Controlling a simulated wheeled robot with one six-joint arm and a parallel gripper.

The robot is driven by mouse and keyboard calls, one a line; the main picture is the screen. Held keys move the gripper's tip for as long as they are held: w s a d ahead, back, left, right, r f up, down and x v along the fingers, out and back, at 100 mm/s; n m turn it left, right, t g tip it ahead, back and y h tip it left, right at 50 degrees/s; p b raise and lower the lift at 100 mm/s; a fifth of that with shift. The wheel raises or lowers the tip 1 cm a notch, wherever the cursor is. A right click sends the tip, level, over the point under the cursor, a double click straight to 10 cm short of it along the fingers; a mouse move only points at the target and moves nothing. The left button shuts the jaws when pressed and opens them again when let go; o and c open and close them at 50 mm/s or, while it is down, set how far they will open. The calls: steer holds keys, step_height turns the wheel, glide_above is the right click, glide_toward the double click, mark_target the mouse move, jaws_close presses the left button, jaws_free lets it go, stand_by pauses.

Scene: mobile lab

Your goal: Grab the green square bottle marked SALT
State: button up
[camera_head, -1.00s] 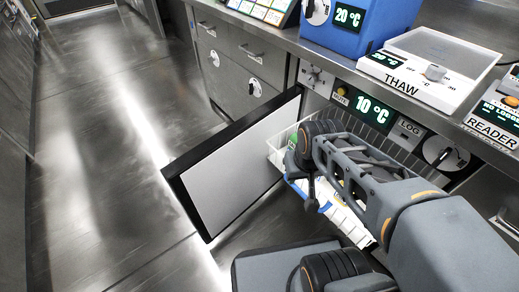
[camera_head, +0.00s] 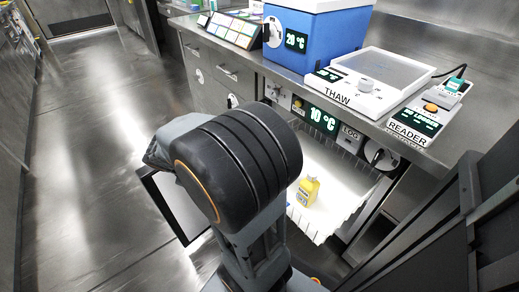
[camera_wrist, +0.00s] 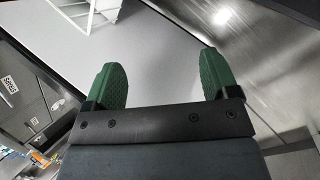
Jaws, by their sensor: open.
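No green square bottle marked SALT can be made out in either view now; my arm covers part of the open cooling compartment (camera_head: 325,165). A yellow bottle (camera_head: 308,192) with a label stands inside it. In the wrist view, my gripper (camera_wrist: 162,78) is open and empty, its two green fingers well apart. Beyond the fingers is a pale flat panel (camera_wrist: 165,45), and part of a white wire basket (camera_wrist: 90,14) shows at the top left. My gripper is hidden in the head view.
The open compartment door (camera_head: 178,205) stands left of my arm. Above are the counter with a blue 20 °C box (camera_head: 318,45), a THAW plate (camera_head: 372,80) and a READER unit (camera_head: 418,122). Bare metal floor (camera_head: 95,150) lies at the left.

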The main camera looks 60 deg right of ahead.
steer(key=w+d+f+n+g+h+p, duration=0.1)
steer(key=d+n+g+h+p, duration=0.2)
steer(key=d, duration=0.6)
steer(key=w+d+f+n+h+p, duration=0.1)
steer(key=d+n+h, duration=0.4)
steer(key=d, duration=0.4)
steer(key=shift+n+y, duration=0.5)
steer(key=shift+n, duration=0.2)
steer(key=shift+w+b+x, duration=0.2)
steer(key=shift+b+x, duration=2.25)
steer(key=shift+x, duration=3.95)
steer(key=shift+s+d+f, duration=0.15)
steer(key=shift+s+d, duration=0.05)
steer(key=shift+d, duration=0.45)
steer(key=c, duration=1.5)
jaws_close()
